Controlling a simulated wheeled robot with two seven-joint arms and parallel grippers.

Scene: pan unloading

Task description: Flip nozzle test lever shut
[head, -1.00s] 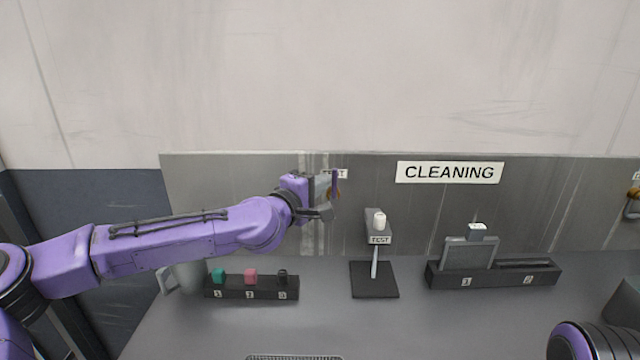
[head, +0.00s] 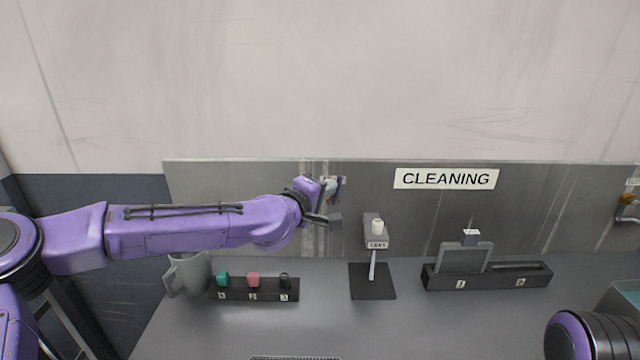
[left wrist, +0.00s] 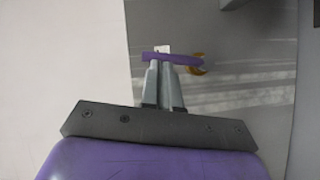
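A slim purple lever (left wrist: 172,58) stands upright against the grey back panel, left of the CLEANING sign. It also shows in the head view (head: 341,183), mostly behind the gripper. A brass-coloured nozzle part (left wrist: 197,66) is beside it in the left wrist view. A small white label (left wrist: 162,48) is partly hidden behind the lever. My left gripper (left wrist: 161,64) has its two grey fingers close together, with tips at the lever. I cannot tell whether they touch it. Nothing shows between the fingers. My right gripper is out of view; part of my right arm shows at bottom right.
A slotted holder (head: 440,280) is to the right. A brass fitting (head: 628,207) is at the far right. The counter front is largely clear.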

